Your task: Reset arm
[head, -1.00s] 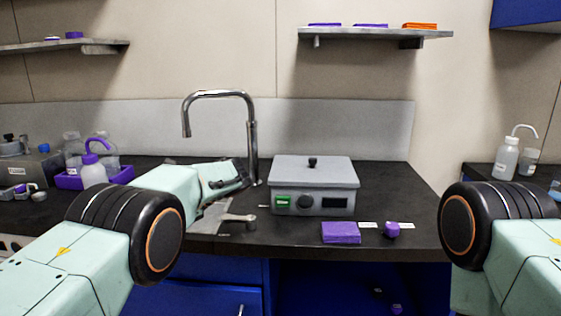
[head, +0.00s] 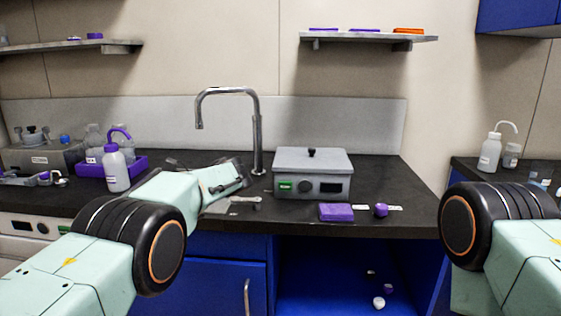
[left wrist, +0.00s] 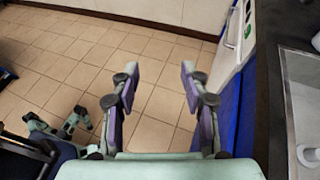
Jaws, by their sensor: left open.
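My left arm (head: 165,195) comes in from the left in the head view and reaches across the front of the black bench, over the sink area. In the left wrist view my left gripper (left wrist: 160,78) is open, with its two purple-padded fingers apart and only floor showing between them. It faces the tiled floor (left wrist: 165,105) beside the bench front. On the right only my upper right arm (head: 500,225) shows; the right gripper is out of view.
A chrome faucet (head: 258,130) stands behind my left arm. A grey lidded device (head: 312,175), purple block (head: 336,212) and small purple piece (head: 381,210) are on the bench. A purple-capped bottle (head: 116,170) stands by a purple tray (head: 139,165). A white sink (left wrist: 302,125) is beside the left gripper.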

